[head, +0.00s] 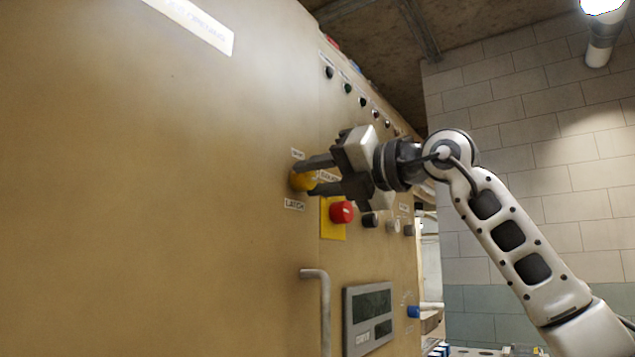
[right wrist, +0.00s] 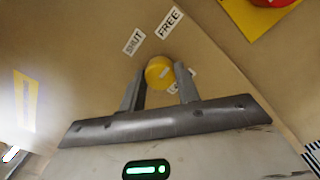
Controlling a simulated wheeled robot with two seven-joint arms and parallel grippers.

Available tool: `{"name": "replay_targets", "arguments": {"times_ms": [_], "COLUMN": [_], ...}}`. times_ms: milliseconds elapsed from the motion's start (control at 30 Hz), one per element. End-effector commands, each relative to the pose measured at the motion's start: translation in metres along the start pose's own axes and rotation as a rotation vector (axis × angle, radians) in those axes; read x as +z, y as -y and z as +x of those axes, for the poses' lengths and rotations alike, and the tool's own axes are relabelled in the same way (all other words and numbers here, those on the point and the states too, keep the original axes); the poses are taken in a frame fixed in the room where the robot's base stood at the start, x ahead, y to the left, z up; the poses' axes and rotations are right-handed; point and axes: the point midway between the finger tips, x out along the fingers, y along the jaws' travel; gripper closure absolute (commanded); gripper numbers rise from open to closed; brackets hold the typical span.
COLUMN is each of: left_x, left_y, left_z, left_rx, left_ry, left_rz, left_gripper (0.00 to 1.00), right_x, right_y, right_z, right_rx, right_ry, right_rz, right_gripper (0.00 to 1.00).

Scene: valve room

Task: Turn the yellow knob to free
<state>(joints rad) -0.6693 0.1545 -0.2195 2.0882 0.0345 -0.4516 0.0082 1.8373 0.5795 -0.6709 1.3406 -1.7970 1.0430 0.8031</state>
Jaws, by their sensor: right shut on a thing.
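The yellow knob (head: 303,181) sits on the tan panel (head: 200,180), with a LATCH label (head: 294,204) below it. In the right wrist view the yellow knob (right wrist: 159,72) shows a small light mark on its face. The SHUT label (right wrist: 134,42) and the FREE label (right wrist: 170,22) are beyond it, and another label beside it is partly hidden by a finger. My right gripper (head: 316,177) is at the panel with its fingers on either side of the knob, shut on it. It also shows in the right wrist view (right wrist: 160,85). My left gripper is out of view.
A red button (head: 341,212) on a yellow plate (head: 333,232) is close below my right gripper. Dark and light knobs run to its right. A grey handle (head: 322,300) and a display box (head: 367,318) stick out lower down. Bare panel lies to the left.

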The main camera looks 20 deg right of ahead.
Motion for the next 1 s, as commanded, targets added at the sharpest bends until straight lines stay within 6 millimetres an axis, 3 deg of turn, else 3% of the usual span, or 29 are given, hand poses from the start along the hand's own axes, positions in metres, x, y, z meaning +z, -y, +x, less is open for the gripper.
{"name": "replay_targets", "arguments": {"times_ms": [300,833,867,900,1000], "left_x": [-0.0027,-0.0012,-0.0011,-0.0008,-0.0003], "left_y": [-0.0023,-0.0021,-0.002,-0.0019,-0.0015], "left_z": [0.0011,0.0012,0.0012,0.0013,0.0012], "left_rx": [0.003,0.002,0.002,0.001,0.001], "left_ry": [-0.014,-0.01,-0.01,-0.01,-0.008], "left_rz": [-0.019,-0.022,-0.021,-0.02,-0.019], "left_gripper": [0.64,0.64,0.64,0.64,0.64], "right_x": [-0.0008,-0.0004,-0.0004,-0.0004,-0.0003], "right_y": [0.0003,0.0,0.0,0.0001,0.0001], "right_z": [0.0002,0.0002,0.0002,0.0002,0.0002], "right_rx": [-0.003,-0.003,-0.003,-0.003,-0.003], "right_ry": [0.001,0.001,0.001,0.002,0.002], "right_rz": [0.111,0.132,0.132,0.132,0.131], "right_gripper": [0.91,0.91,0.6,0.49,0.46]}}
